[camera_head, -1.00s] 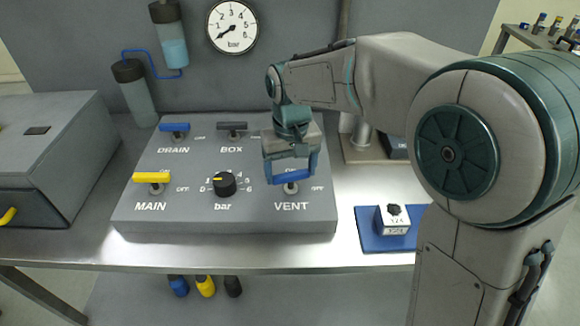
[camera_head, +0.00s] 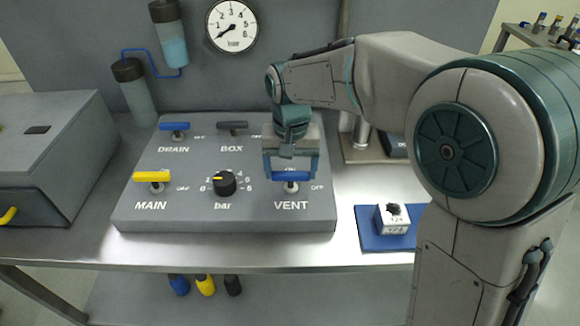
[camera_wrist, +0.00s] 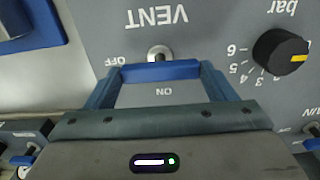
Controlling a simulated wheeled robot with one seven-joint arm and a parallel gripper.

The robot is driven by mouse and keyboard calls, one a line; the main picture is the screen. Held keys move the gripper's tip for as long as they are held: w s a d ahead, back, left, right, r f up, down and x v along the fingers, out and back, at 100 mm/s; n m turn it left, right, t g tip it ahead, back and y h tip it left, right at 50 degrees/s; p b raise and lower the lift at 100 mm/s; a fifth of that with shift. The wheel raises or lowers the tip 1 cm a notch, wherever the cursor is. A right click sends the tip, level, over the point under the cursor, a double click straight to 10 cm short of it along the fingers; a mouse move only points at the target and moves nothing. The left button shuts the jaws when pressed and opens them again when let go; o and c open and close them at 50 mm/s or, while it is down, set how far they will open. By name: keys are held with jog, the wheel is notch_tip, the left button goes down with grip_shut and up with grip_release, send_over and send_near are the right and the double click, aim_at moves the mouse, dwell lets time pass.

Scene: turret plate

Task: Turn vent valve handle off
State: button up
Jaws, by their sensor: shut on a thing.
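The vent valve handle (camera_head: 291,176) is a blue bar on a short metal post above the VENT label on the grey panel. It lies left to right in the head view, with the OFF mark to its right. In the wrist view the blue handle (camera_wrist: 160,71) spans between my fingers, with its post beyond it and the ON mark on the near side. My gripper (camera_head: 291,168) comes down from above and is shut on the two ends of the handle. The blue-grey fingers partly cover the panel's ON mark in the head view.
The panel also holds a blue DRAIN handle (camera_head: 174,126), a dark BOX handle (camera_head: 232,126), a yellow MAIN handle (camera_head: 152,177) and a black bar knob (camera_head: 224,183). A gauge (camera_head: 232,26) hangs behind. A small block (camera_head: 392,218) sits on a blue mat at right.

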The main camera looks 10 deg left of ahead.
aim_at(291, 173)
jog(key=o, duration=1)
notch_tip(291, 173, up, 14)
